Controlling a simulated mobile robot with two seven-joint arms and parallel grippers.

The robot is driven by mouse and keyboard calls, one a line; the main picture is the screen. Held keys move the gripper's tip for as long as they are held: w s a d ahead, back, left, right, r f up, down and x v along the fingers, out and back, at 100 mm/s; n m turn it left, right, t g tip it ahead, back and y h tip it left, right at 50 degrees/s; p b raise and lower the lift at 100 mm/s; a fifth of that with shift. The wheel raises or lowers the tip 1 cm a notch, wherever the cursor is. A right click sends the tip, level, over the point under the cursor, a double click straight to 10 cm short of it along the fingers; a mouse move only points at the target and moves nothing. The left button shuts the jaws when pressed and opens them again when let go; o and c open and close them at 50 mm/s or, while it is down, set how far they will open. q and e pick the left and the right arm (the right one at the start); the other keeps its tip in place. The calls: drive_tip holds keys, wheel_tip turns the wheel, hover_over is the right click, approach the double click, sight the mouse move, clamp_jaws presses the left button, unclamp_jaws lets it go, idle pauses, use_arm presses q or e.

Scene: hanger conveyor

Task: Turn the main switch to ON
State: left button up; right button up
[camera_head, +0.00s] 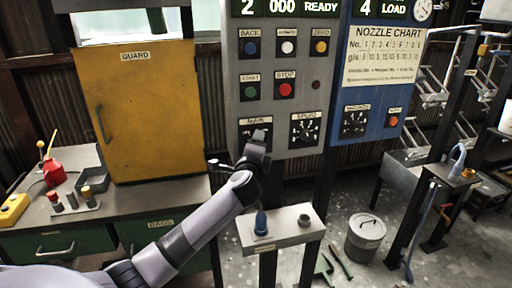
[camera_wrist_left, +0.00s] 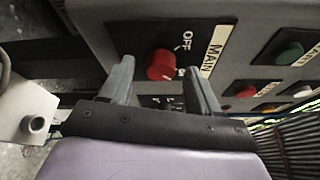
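The main switch is a red knob (camera_wrist_left: 162,66) on the grey control panel (camera_head: 304,85), with the words OFF and MAIN beside it in the left wrist view. In the head view its MAIN plate (camera_head: 256,121) shows, but my left gripper (camera_head: 257,138) covers the knob. In the left wrist view my left gripper (camera_wrist_left: 160,88) is open, with one finger to each side of the knob and visible gaps between. Whether the fingertips reach past the knob's face is unclear. The knob's pointer is hard to make out. My right gripper is not in view.
The SPEED dial (camera_head: 304,130) sits just right of MAIN, below the green START button (camera_head: 251,89) and red STOP button (camera_head: 286,89). A small stand (camera_head: 285,234) with a blue item is below. A yellow guard door (camera_head: 140,110) is at left.

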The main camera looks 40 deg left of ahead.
use_arm(q)
drive_tip(key=v, duration=0.7)
drive_tip(key=shift+b, duration=0.4)
drive_tip(key=shift+s+f, duration=0.1)
drive_tip(key=s+d+f+n+g+h, duration=0.1)
drive_tip(key=s+d+f+h, duration=0.15)
drive_tip(key=f, duration=0.35)
drive_tip(key=s+d+f+n+h, duration=0.1)
drive_tip(key=s+d+f+h, duration=0.15)
drive_tip(key=f, duration=0.45)
drive_tip(key=s+d+f+n+g+h, duration=0.2)
drive_tip(key=s+d+f+n, duration=0.3)
drive_tip(key=s+f, duration=0.3)
drive_tip(key=s+d+f+n+g+h, duration=0.2)
drive_tip(key=s+d+f+n, duration=0.3)
drive_tip(key=s, duration=0.8)
wheel_tip(320, 180, down, 4)
drive_tip(key=shift+s+d+r+n+h, duration=0.2)
drive_tip(key=shift+s+d+n+h, duration=0.15)
drive_tip(key=shift+d+h, duration=0.3)
